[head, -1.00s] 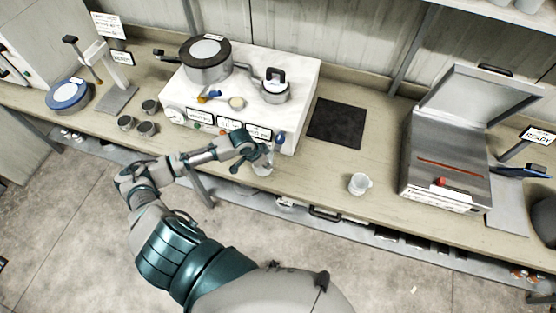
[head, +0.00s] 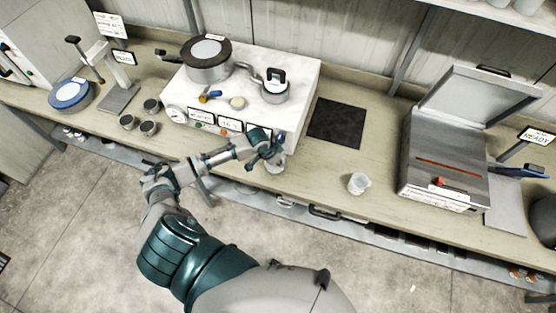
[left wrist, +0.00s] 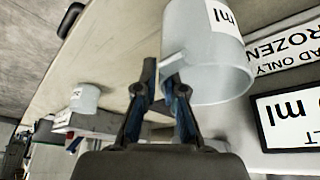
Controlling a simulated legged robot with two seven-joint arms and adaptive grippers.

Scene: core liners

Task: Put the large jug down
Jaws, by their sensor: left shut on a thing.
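My left gripper (head: 275,153) is shut on the wall of a translucent white jug (head: 276,167), near the bench's front edge beside the white heater unit. In the left wrist view the gripper (left wrist: 160,82) pinches the rim side of this jug (left wrist: 200,55), which carries a label ending in "ml". My gripper partly covers the jug in the head view, and I cannot tell whether its base touches the bench. A second whitish jug (head: 358,183) stands upright on the bench to the right; it also shows in the left wrist view (left wrist: 85,98). My right gripper is not in view.
The white heater unit (head: 300,72) carries a large pan (head: 206,65) and a small pot (head: 275,90). A dark mat (head: 337,123) lies to its right. An open steel machine (head: 440,165) stands farther right. Several small cups (head: 148,128) stand left. Bare bench lies between the jugs.

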